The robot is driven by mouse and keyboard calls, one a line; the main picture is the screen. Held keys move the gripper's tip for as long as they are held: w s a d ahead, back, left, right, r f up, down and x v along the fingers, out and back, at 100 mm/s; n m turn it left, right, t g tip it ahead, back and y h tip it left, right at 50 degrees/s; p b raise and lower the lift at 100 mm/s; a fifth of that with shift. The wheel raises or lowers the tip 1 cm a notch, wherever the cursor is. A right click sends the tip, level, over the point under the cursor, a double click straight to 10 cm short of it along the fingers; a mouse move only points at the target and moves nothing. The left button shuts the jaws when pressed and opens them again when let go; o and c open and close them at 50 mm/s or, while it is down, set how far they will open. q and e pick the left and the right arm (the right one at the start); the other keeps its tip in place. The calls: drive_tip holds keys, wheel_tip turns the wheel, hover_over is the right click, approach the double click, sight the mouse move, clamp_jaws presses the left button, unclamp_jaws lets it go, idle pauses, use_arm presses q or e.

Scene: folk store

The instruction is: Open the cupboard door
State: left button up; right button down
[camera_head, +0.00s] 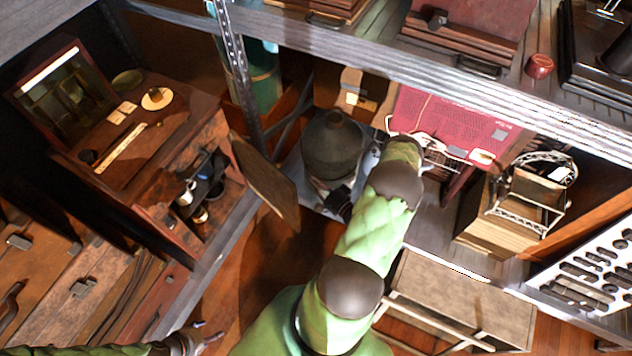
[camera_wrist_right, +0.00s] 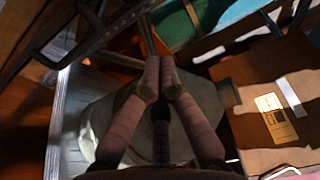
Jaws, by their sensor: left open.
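The small wooden cupboard (camera_head: 165,215) stands on the left shelf. Its door (camera_head: 265,180) is swung outward, well away from the opening, and cups and dark items show inside. My right arm reaches up the middle of the head view toward the grey jug, to the right of the door. My right gripper's fingers (camera_wrist_right: 160,78) are together in the right wrist view, with nothing visible between them, in front of the grey jug. In the head view the right fingertips are not clear. My left gripper (camera_head: 205,340) is open at the bottom left, below the cupboard and apart from it.
The grey jug (camera_head: 332,145) stands beside the door. A metal shelf post (camera_head: 238,75) rises behind the door. A box with a yellow label (camera_wrist_right: 275,115) is beside the jug. A wooden stand (camera_head: 460,300) is at the lower right. Bare floor (camera_head: 245,275) shows below the door.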

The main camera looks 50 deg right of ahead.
drive_tip(key=s+p, duration=0.2)
drive_tip(key=s, duration=0.7)
drive_tip(key=w+a+r+n+y+p, duration=0.1)
drive_tip(key=a+n+y, duration=0.1)
drive_tip(key=w+a+r+n+g+y, duration=0.1)
drive_tip(key=w+a+r+n+y, duration=0.1)
drive_tip(key=a+y, duration=0.1)
drive_tip(key=w+a+r+n+y+p, duration=0.1)
drive_tip(key=w+a+r+n+y, duration=0.1)
drive_tip(key=shift+w+a+n+y+p, duration=0.1)
drive_tip(key=shift+a+n+y+p, duration=0.2)
drive_tip(key=shift+a+y+p, duration=0.1)
drive_tip(key=a+r+n+g+y+p, duration=0.65)
drive_tip(key=a+n+g, duration=0.5)
drive_tip(key=n, duration=0.35)
drive_tip(key=w+d+r+n+g+h+p, duration=0.5)
drive_tip(key=w+r+n+h, duration=0.3)
drive_tip(key=n, duration=0.6)
drive_tip(key=b, duration=0.3)
hover_over(295, 193)
drive_tip(key=w+a, duration=0.2)
drive_tip(key=a, duration=0.2)
wheel_tip(295, 193, down, 9)
drive_tip(key=shift+s+r, duration=0.15)
drive_tip(key=shift+s, duration=0.05)
